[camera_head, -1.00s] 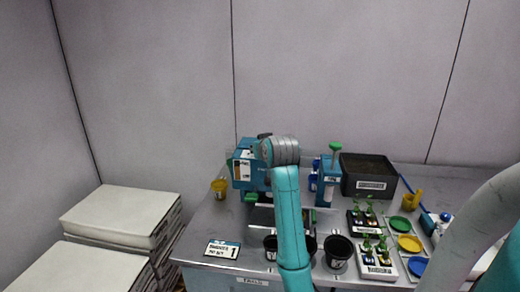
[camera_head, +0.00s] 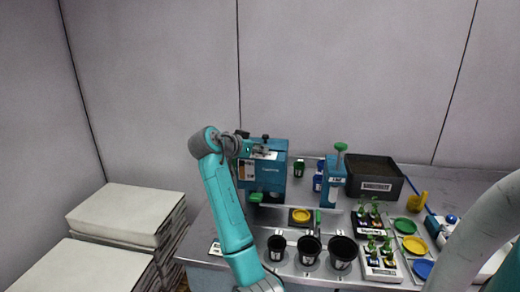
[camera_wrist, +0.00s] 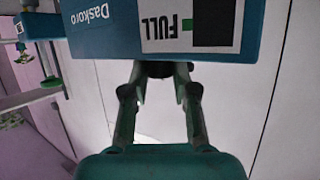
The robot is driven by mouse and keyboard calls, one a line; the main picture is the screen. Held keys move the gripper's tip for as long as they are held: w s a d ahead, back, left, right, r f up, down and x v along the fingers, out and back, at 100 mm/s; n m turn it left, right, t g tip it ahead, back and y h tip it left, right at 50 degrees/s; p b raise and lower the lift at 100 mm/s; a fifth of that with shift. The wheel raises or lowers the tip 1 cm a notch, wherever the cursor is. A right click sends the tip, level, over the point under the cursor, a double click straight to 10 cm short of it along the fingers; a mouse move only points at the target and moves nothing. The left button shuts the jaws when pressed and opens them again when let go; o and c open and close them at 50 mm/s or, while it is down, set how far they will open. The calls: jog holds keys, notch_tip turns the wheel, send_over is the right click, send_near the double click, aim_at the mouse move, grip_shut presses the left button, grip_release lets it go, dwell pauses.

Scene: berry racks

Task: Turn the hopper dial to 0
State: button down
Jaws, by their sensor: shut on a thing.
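The hopper (camera_head: 272,172) is a blue box at the back left of the bench. In the wrist view its front (camera_wrist: 105,30) appears upside down, with "Daskoro" lettering and a "FULL" label beside a dark window. My gripper (camera_head: 260,150) is at the hopper's upper part, coming from the left. In the wrist view its two fingers (camera_wrist: 159,78) close on a dark round knob at the box's edge, apparently the dial (camera_wrist: 158,68). The fingers hide most of it, and its marking cannot be read. A small dark knob (camera_head: 265,138) shows on the hopper's top.
A blue press with a green handle (camera_head: 335,170) stands right of the hopper, then a dark bin (camera_head: 372,178). Several black pots (camera_head: 309,247), a yellow cup and seedling trays are in front. White stacked boxes (camera_head: 125,215) stand left of the bench.

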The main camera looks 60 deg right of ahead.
jog(key=shift+w+d+m+g+y, duration=0.15)
jog(key=shift+m+g+y, duration=0.1)
jog(key=shift+m+g, duration=0.65)
jog(key=shift+w+a+m+g+y, duration=0.15)
jog(key=shift+m+g+y, duration=0.1)
jog(key=shift+m+g, duration=0.65)
jog(key=shift+d+g, duration=0.1)
jog(key=shift+g, duration=0.2)
jog(key=shift+f, duration=0.1)
jog(key=c, duration=1.2)
grip_release()
jog(key=v, duration=1.2)
jog(key=shift+w+d, duration=0.1)
